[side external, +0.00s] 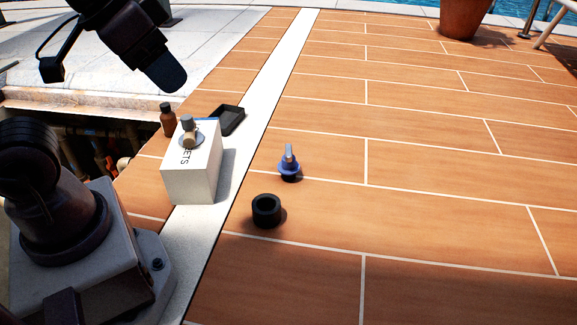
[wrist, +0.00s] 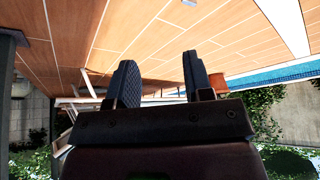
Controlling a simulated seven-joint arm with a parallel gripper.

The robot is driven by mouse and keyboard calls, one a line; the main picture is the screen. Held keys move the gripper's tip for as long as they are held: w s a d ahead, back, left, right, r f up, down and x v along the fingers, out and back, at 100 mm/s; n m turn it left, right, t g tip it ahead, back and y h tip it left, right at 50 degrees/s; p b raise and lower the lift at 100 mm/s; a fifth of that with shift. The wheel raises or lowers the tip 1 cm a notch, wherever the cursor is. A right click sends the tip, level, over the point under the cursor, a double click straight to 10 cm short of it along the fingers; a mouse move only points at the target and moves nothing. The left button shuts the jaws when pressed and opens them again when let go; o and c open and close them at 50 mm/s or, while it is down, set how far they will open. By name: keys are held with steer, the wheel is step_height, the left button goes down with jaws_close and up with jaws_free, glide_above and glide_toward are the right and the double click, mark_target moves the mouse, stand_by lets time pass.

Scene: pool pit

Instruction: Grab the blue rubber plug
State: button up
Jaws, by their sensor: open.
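The blue rubber plug (side external: 289,168) stands upright on the wooden deck in the middle of the side external view, with a grey stem or handle on top. My gripper (side external: 165,74) is at the upper left of that view, raised in the air and well apart from the plug. The wrist view shows my gripper (wrist: 160,62) with its two dark fingers apart and nothing between them. I cannot make out the plug in the wrist view; a small pale thing at its top edge is cut off and unclear.
A black ring (side external: 266,211) lies just in front of the plug. To its left are a white box (side external: 192,172) with a metal-and-tan piece on top, a brown bottle (side external: 167,120) and a black tray (side external: 229,120). An open pit (side external: 95,145) lies farther left. Deck right of the plug is clear.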

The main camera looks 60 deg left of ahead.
steer(key=w+f+m+g+y, duration=0.3)
steer(key=w+f+m+g, duration=0.15)
steer(key=w+f, duration=0.2)
steer(key=m+t+y, duration=0.9)
steer(key=m+y, duration=0.3)
steer(key=m, duration=0.8)
glide_toward(288, 144)
steer(key=shift+g, duration=0.25)
steer(key=v, duration=0.4)
steer(key=shift+d+f, duration=0.15)
steer(key=shift+d, duration=0.2)
steer(key=shift+w+a, duration=0.15)
steer(key=shift+a, duration=0.05)
steer(key=x, duration=1.2)
steer(key=shift+a, duration=0.25)
steer(key=c, duration=0.7)
